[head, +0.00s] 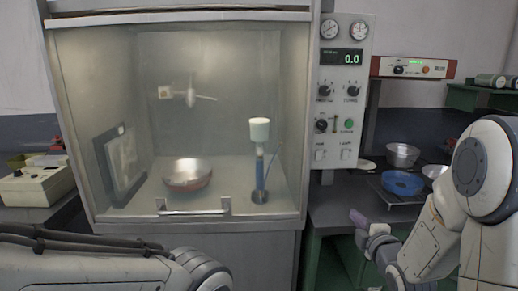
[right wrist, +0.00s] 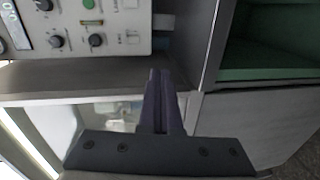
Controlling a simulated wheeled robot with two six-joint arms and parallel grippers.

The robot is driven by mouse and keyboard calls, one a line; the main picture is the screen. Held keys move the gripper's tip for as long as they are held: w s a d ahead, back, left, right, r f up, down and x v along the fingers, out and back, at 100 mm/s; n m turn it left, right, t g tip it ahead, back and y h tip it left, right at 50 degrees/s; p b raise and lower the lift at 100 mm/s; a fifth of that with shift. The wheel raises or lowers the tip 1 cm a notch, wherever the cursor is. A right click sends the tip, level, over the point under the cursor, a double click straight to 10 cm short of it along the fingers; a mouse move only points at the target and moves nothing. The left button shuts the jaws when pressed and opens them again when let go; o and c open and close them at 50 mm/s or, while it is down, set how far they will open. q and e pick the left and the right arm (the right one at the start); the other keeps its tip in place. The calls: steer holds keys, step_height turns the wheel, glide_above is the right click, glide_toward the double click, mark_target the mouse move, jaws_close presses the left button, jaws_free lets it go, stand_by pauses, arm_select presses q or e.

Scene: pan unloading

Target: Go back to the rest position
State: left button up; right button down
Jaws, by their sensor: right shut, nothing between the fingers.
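My right gripper (head: 358,217) is low in front of the right bench, its purple fingertips pointing up and left. In the right wrist view the fingers (right wrist: 158,100) are together, with nothing between them. They point toward the bench and the control panel and seem to touch nothing. My left arm crosses the lower left of the head view; its gripper is out of view. A metal pan (head: 187,172) with a reddish side sits inside the glass-fronted cabinet (head: 175,233).
A blue bowl (head: 402,183) and a metal bowl (head: 402,154) stand on the right bench, close to my right arm. The control panel (head: 342,90) reads 0.0; it also shows in the right wrist view (right wrist: 110,30). A blue column with a white cup (head: 259,130) stands in the cabinet.

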steer(key=s+a+m+g+y+p, duration=0.2)
steer(key=s+a+m+g+p, duration=0.5)
steer(key=a, duration=1)
steer(key=s+a+r+m+g, duration=0.1)
steer(key=s+g, duration=0.3)
steer(key=s, duration=0.9)
steer(key=s+a+r+m+g+h, duration=0.1)
steer(key=s+g, duration=0.4)
steer(key=s, duration=0.8)
steer(key=shift+a+r+m+h, duration=0.15)
steer(key=shift+a+m+h, duration=0.15)
steer(key=shift+a+m, duration=0.6)
steer(key=shift+s+a, duration=0.1)
steer(key=shift+a, duration=0.05)
